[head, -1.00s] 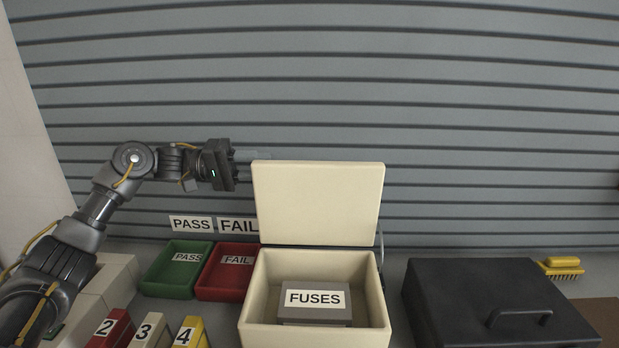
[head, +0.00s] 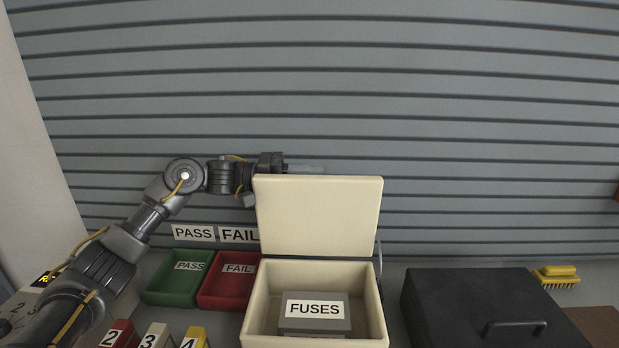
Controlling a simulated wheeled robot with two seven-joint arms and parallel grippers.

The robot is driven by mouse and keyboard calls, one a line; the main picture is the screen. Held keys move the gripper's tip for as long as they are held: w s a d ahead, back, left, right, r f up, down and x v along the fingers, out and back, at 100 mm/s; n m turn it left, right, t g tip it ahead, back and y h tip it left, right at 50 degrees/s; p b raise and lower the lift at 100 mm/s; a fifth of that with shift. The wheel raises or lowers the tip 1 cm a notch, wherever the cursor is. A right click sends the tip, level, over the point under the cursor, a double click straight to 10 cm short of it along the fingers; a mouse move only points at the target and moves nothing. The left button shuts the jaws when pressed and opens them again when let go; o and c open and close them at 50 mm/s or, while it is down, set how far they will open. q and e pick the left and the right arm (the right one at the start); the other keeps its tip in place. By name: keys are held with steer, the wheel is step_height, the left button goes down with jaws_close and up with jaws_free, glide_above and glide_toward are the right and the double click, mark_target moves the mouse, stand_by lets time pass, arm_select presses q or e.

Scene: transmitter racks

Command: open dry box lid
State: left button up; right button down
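The cream dry box (head: 254,322) stands at the lower middle of the head view. Its lid (head: 318,216) is raised and stands about upright at the back of the box. A grey block labelled FUSES (head: 314,312) lies inside. My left gripper (head: 305,169) is at the top edge of the lid, on its far side. The lid hides part of it, and I cannot tell whether the fingers are apart or touching the lid. My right gripper is not in view.
A green PASS tray (head: 178,290) and a red FAIL tray (head: 228,291) lie left of the box. Numbered red, white and yellow blocks (head: 153,336) stand in front. A black case (head: 480,300) and yellow brush (head: 557,275) are at the right. A slatted wall (head: 480,130) closes the back.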

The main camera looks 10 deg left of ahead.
mark_target(308, 186)
arm_select(q)
jaws_close()
steer(key=s+m+p, duration=0.2)
steer(key=s+p, duration=0.1)
steer(key=s+d+r+p, duration=0.1)
steer(key=shift+s+m, duration=0.35)
steer(key=shift+m, duration=0.05)
steer(key=shift+s+f, duration=0.2)
steer(key=shift+f, duration=0.05)
